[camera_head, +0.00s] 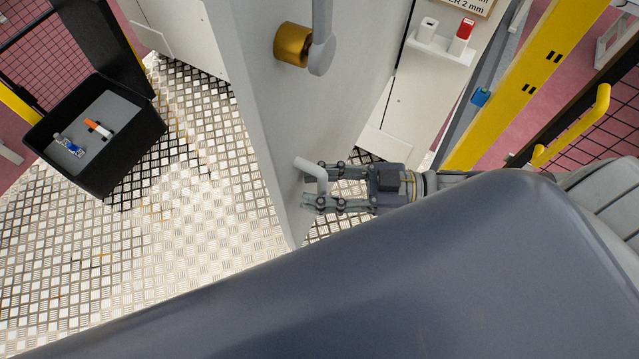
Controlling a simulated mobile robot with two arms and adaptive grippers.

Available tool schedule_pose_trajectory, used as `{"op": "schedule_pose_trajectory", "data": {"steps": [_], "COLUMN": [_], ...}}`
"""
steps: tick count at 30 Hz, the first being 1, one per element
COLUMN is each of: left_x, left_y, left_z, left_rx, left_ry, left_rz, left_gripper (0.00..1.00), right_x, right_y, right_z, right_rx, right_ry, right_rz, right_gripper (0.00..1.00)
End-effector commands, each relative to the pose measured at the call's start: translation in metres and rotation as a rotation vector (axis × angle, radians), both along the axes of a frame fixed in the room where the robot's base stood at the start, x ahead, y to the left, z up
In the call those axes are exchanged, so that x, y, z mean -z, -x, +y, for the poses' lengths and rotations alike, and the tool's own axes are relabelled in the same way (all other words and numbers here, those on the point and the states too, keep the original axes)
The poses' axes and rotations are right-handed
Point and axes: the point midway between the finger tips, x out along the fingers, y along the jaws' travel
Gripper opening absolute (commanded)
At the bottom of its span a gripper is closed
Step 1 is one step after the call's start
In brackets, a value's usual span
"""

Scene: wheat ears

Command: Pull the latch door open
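The latch door (275,120) is a tall light-grey panel standing in the middle of the head view, at an angle to the white panels behind it. Its brass-coloured round latch part (291,45) with a grey lever (322,45) sits near the top of the view. A small pale bent handle (311,172) sticks out low on the door. My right gripper (318,189) reaches in from the right, its two fingers apart on either side of the handle's end. Whether a finger touches the handle I cannot tell. My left gripper is not in view.
A black bin (140,150) with small items stands on the metal tread-plate floor (170,260) at left. A yellow post (520,85) and mesh fence stand at right. Open floor lies left of the door.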

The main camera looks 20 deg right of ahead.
Motion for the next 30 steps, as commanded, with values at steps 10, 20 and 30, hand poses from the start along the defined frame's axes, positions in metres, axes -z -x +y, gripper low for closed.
{"op": "schedule_pose_trajectory", "data": {"steps": [10, 20, 30], "left_x": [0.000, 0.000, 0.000], "left_y": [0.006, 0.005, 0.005], "left_z": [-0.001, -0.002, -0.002], "left_rx": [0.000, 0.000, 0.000], "left_ry": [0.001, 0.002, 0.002], "left_rz": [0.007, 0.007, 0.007], "left_gripper": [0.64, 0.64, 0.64], "right_x": [0.001, 0.003, 0.002], "right_y": [0.002, 0.020, 0.043], "right_z": [0.000, -0.043, -0.099], "right_rx": [-0.002, -0.002, -0.001], "right_ry": [0.000, 0.005, 0.003], "right_rz": [0.002, 0.008, 0.005], "right_gripper": [0.35, 0.35, 0.35]}}
